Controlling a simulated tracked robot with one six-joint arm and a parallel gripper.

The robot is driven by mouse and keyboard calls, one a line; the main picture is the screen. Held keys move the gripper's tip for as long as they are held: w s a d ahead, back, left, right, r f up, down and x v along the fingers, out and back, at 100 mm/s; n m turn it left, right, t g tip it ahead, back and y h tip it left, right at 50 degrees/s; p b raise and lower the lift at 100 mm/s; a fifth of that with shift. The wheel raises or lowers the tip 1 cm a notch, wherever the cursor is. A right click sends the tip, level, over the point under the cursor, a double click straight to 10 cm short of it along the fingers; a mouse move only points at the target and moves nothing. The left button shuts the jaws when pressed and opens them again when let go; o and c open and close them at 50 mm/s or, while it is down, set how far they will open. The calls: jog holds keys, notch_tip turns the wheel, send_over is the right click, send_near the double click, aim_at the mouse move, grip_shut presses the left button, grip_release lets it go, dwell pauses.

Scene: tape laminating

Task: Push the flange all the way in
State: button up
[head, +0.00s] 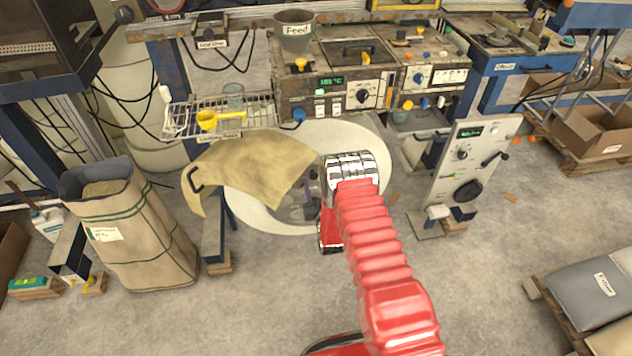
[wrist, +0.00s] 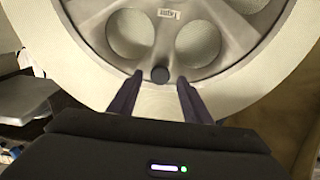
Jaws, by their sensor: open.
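The flange (wrist: 188,68) is a grey round plate with large round holes and a small label, seen from close up at the top of the wrist view. A dark round knob (wrist: 160,75) sits near its lower edge. My gripper (wrist: 159,82) is open, its two dark fingers on either side of the knob; I cannot tell whether they touch it. A pale wide ring (wrist: 85,62) surrounds the flange. In the head view the flange (head: 290,212) is mostly hidden behind my red arm and a tan cloth. How deep it sits is not clear.
The tan cloth (head: 250,165) hangs over the left of the pale roll (head: 355,135). A worn control bench (head: 340,85) stands behind. A grey control panel (head: 470,165) stands at right, a tall sack (head: 130,225) at left. The floor between is mostly clear.

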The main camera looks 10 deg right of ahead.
jog(key=shift+w, duration=0.65)
jog(key=shift+c, duration=0.2)
grip_shut()
